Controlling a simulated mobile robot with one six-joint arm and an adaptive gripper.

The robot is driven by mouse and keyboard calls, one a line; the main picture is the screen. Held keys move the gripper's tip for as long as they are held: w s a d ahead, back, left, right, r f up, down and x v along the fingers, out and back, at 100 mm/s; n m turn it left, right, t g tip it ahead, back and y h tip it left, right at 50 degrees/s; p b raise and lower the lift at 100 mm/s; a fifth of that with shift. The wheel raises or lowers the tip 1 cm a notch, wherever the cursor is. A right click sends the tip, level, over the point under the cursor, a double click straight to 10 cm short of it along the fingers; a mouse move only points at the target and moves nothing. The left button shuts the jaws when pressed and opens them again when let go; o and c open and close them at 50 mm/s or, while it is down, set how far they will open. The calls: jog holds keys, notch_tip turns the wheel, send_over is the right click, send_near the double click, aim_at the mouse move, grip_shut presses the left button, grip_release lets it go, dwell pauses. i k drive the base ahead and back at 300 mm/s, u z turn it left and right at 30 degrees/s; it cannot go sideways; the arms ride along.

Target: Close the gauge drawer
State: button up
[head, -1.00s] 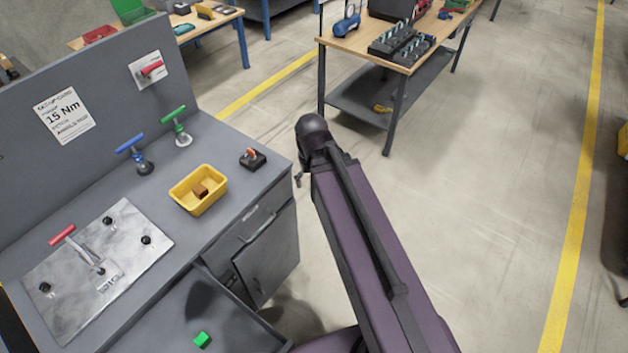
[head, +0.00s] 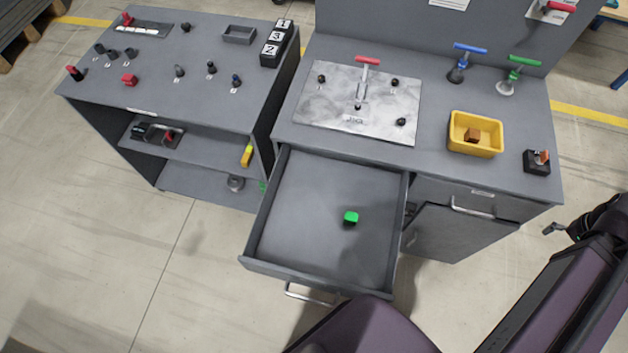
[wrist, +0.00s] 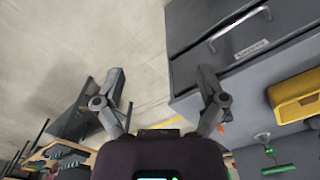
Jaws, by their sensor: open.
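A grey drawer (head: 320,215) under the bench stands pulled far out, with a small green block (head: 351,218) lying inside it. Its metal handle (head: 309,294) is on the front, low in the head view. I cannot read a label on this drawer. My gripper (wrist: 162,92) is open and empty in the wrist view. In the head view it is partly seen at the right edge, beyond the bench's right end and well apart from the open drawer. A second, shut drawer with a handle (head: 473,208) and a label is to the right; it also shows in the wrist view (wrist: 240,30).
The bench top carries a metal plate (head: 330,118) with a red-handled clamp, a yellow bin (head: 455,145) and a small black block (head: 537,168). A cabinet door (head: 440,235) stands slightly ajar beside the open drawer. A grey cart (head: 215,65) stands left. Floor in front is clear.

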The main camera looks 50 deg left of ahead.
aim_at(298, 234)
jog(key=u, duration=0.4)
jog(key=k, duration=0.4)
jog(key=u, duration=1.8)
jog(key=i, duration=0.25)
jog(key=z, duration=0.05)
